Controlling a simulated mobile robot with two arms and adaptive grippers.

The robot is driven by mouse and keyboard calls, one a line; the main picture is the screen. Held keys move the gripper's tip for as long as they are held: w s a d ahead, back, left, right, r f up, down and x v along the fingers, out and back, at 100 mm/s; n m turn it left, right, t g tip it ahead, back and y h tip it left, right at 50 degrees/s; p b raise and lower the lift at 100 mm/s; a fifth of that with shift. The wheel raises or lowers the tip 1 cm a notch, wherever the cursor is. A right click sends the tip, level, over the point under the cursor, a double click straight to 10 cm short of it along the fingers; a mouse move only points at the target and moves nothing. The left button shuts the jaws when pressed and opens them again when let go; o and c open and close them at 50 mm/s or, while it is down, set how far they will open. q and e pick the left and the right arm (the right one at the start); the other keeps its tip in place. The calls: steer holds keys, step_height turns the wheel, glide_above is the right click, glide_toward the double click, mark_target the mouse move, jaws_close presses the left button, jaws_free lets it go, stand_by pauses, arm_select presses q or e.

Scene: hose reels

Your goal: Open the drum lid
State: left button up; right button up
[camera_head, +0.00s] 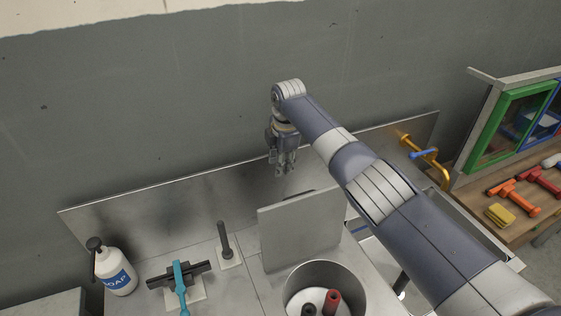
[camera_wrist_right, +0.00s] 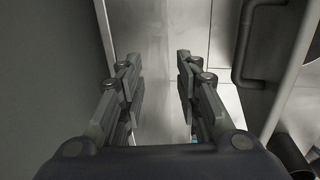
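The drum (camera_head: 355,299) is at the bottom centre of the head view, with its round mouth uncovered. Its lid (camera_head: 300,232) is a flat grey square panel standing upright behind the mouth. My right gripper (camera_head: 284,170) hangs behind the lid, near the metal back panel, apart from the lid. In the right wrist view my right gripper (camera_wrist_right: 160,80) is open with nothing between its fingers. A dark handle (camera_wrist_right: 241,60) on a grey panel, seemingly the lid's back, shows to the right of the fingers. My left gripper is not in view.
A red cylinder (camera_head: 333,298) and a dark one stand inside the drum. A soap bottle (camera_head: 118,273), a turquoise-handled tool (camera_head: 180,283) and a grey post (camera_head: 224,240) stand left.

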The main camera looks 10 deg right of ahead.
steer(key=v, duration=1.2)
